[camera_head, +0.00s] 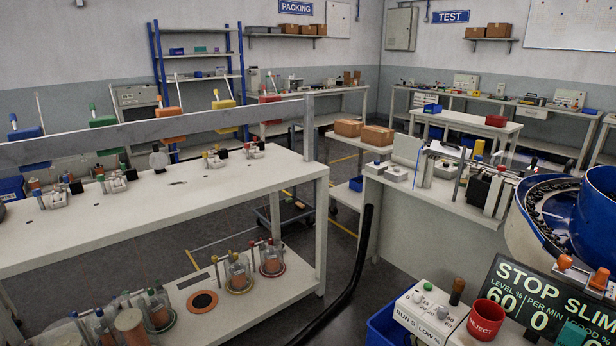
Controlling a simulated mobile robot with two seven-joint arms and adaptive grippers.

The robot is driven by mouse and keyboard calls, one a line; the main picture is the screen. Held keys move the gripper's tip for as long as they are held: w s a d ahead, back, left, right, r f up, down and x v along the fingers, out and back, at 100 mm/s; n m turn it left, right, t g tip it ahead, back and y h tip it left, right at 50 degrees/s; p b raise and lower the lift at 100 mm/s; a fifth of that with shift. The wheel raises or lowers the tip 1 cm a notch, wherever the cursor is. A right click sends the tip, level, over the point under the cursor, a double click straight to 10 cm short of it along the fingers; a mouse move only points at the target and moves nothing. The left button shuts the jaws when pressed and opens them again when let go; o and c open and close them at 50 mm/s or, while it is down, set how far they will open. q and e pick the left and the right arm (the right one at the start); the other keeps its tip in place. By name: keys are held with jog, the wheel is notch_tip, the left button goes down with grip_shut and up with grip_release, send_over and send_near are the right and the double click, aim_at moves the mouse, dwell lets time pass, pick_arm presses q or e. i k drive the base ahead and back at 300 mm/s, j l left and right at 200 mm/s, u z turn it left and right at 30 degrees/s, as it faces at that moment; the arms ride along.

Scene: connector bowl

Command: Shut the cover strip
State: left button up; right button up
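I cannot tell for sure which part is the cover strip. A narrow pale track assembly (497,196) with black blocks stands on the white bench at the right, beside the bowl feeder, and any cover on it is too small to make out. A long grey flat bar (170,127) runs above the back edge of the left bench and meets a post at its right end. Neither of my grippers shows in the head view.
The blue bowl feeder (598,225) fills the right edge. In front are a control box (425,312), a red reject cup (487,319) and a dark display (545,300). The left white bench (150,215) holds small fixtures. Grey floor (240,325) lies between benches.

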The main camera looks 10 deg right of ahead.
aim_at(453, 151)
jog(key=i+j+z, duration=0.1)
jog(key=i+z, duration=0.15)
jog(key=z, duration=0.15)
jog(key=i+j+z, duration=0.15)
jog(key=z, duration=0.2)
jog(key=i+j+z, duration=0.25)
jog(key=z, duration=0.15)
jog(key=i+j+z, duration=0.45)
jog(key=j, duration=0.15)
jog(key=i+j+z, duration=0.1)
jog(key=z, duration=0.85)
jog(key=i+j+z, duration=0.1)
jog(key=j+z, duration=0.25)
jog(key=i+j+z, duration=0.1)
jog(key=j+z, duration=0.3)
jog(key=j, duration=0.1)
